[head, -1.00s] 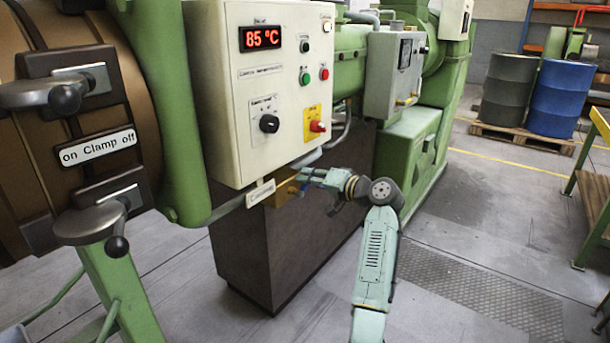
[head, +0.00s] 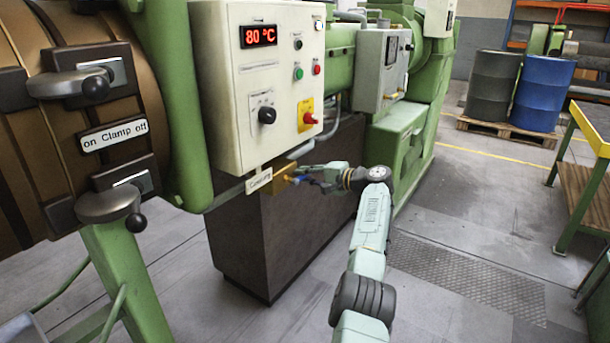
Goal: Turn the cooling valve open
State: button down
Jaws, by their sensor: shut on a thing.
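The cooling valve (head: 282,179) is a small brass-coloured body on the pipe under the control panel, next to a white tag (head: 258,181) that seems to read "Cooling". My gripper (head: 305,178) reaches it from the right and is shut at the valve's handle. The handle is mostly hidden by the fingers, so its exact angle is hard to tell. The red display (head: 258,36) on the panel reads 80 °C.
The cream control panel (head: 240,120) hangs just above my gripper, with a red knob (head: 310,118) low on its right. A dark cabinet (head: 265,240) stands below the valve. The floor (head: 450,300) to the right is largely clear.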

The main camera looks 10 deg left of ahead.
dwell(0.4)
jog(key=c, duration=1.9)
grip_release()
jog(key=shift+d, duration=0.1)
jog(key=v, duration=1.2)
